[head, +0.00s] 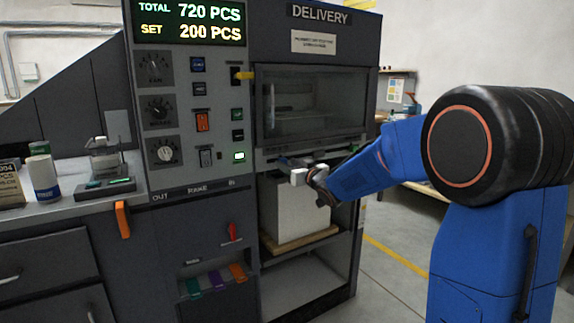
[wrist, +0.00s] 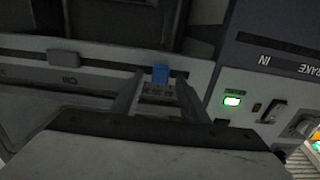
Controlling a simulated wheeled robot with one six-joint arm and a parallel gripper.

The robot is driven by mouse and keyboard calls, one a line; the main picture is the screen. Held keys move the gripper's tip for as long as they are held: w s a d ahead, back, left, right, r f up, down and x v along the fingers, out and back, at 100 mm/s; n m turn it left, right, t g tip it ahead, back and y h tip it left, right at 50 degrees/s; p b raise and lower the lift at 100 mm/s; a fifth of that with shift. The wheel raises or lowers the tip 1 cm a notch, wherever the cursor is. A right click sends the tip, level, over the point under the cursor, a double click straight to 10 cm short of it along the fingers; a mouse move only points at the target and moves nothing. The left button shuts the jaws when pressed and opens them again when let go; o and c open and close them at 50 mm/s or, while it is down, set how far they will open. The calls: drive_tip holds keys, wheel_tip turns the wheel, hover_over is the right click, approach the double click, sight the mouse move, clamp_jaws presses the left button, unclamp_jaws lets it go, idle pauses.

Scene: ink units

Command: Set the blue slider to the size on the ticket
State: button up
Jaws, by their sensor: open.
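The blue slider (wrist: 160,72) shows in the wrist view as a small blue block on a pale rail (wrist: 100,66). My gripper (wrist: 160,88) is open, its two fingers on either side of the line to the slider. Whether the fingertips reach around it or stop short, I cannot tell. In the head view my gripper (head: 287,162) is at the rail below the delivery window, and I cannot make out the slider there. The ticket (head: 11,184) is probably the card at the far left, cut by the picture edge; its size is not readable.
The machine display (head: 190,22) reads TOTAL 720 PCS, SET 200 PCS. A dark block (wrist: 62,58) sits left along the rail in the wrist view. The delivery window (head: 308,105) is above my gripper, and a white stack (head: 300,215) on a board is below.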

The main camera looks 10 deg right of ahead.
drive_tip(key=shift+w+a, duration=0.2)
drive_tip(key=shift+w, duration=0.45)
drive_tip(key=shift+c, duration=0.6)
clamp_jaws()
drive_tip(key=shift+s+a, duration=0.25)
drive_tip(key=shift+a, duration=0.6)
drive_tip(key=shift+s+a, duration=0.3)
drive_tip(key=shift+a, duration=0.55)
drive_tip(key=shift+s+a, duration=0.25)
drive_tip(key=shift+a, duration=0.6)
drive_tip(key=shift+f, duration=0.1)
drive_tip(key=shift+o, duration=0.6)
unclamp_jaws()
drive_tip(key=shift+a, duration=0.15)
drive_tip(key=shift+s, duration=0.1)
